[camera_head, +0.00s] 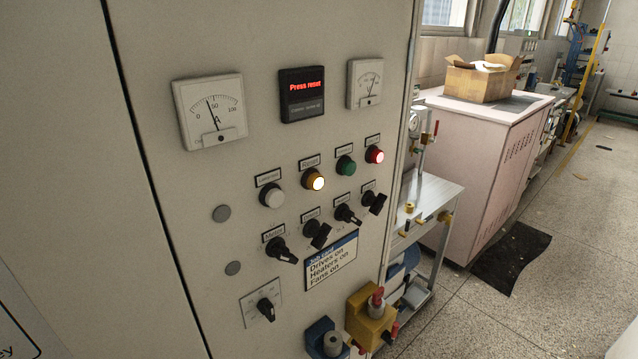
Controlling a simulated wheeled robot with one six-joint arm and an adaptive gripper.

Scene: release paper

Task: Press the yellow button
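The yellow button (314,181) is on the face of the grey control cabinet (170,100), lit with a bright cap, under a label that reads "Reset". In the same row are a white button (271,195) to its left, and a green button (346,165) and a lit red button (375,155) to its right. A small black display (302,94) above reads "Press reset" in red. My gripper is not in view.
Black rotary switches (281,251) sit in a row below the buttons. Two dial gauges (210,109) flank the display. A yellow block (370,318) stands low at the cabinet's front. Open floor (560,250) lies to the right.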

